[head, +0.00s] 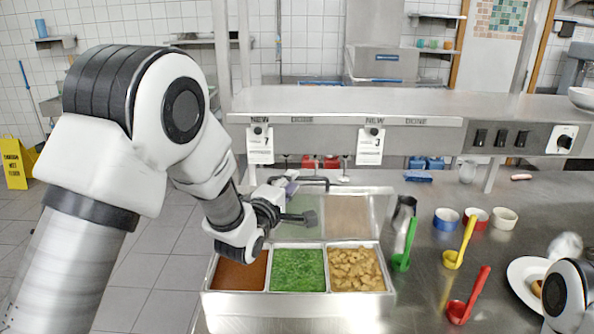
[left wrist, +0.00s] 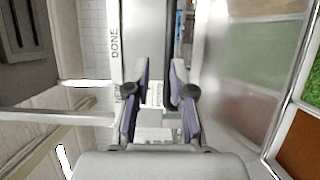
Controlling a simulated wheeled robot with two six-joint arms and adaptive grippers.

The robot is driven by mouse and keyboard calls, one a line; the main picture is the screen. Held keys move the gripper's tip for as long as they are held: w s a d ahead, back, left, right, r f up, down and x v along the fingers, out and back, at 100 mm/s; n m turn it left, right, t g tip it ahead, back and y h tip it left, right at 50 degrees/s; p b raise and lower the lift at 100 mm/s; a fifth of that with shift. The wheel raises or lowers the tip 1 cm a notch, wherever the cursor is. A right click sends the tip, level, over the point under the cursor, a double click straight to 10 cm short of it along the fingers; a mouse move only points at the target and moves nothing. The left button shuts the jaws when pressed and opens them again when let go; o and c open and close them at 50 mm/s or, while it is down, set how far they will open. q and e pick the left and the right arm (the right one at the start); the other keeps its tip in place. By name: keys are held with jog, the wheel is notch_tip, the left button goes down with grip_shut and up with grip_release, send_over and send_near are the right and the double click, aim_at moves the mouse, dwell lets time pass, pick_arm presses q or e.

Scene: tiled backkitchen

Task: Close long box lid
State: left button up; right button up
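The long box (head: 290,303) is a steel container on the counter, with three compartments of brown sauce, green pieces and tan chunks. Its lid (head: 352,212) is a shiny, see-through-looking panel standing raised along the box's back edge, so the box is open. My left gripper (head: 296,203) is at the lid's left part, partly covering it. In the left wrist view the gripper (left wrist: 160,95) has its fingers apart with nothing clearly between them. The lid (left wrist: 235,75) is to the right of the fingers there; contact cannot be told. My right gripper is not in view.
Green (head: 407,245), yellow (head: 461,246) and red ladles (head: 470,298) stand right of the box. Small bowls (head: 446,219) and a white plate (head: 522,282) are farther right. A steel shelf (head: 390,101) with hanging tags runs above and behind the box.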

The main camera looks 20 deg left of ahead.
aim_at(297, 180)
pick_arm(q)
jog(key=w, duration=0.1)
jog(key=w+f, duration=0.1)
jog(key=w, duration=0.3)
jog(key=shift+d+f+p, duration=0.2)
jog(key=shift+f+p, duration=0.05)
jog(key=shift+p, duration=0.1)
jog(key=shift+w+f, duration=0.15)
jog(key=shift+w, duration=0.1)
jog(key=shift+s, duration=0.25)
jog(key=shift+s+r, duration=0.45)
jog(key=shift+r, duration=0.05)
grip_shut()
jog(key=shift+w+f, duration=0.2)
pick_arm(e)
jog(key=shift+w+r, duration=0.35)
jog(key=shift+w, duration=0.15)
pick_arm(q)
jog(key=shift+s+f+b, duration=0.15)
jog(key=shift+s+b, duration=0.1)
jog(key=shift+b, duration=0.15)
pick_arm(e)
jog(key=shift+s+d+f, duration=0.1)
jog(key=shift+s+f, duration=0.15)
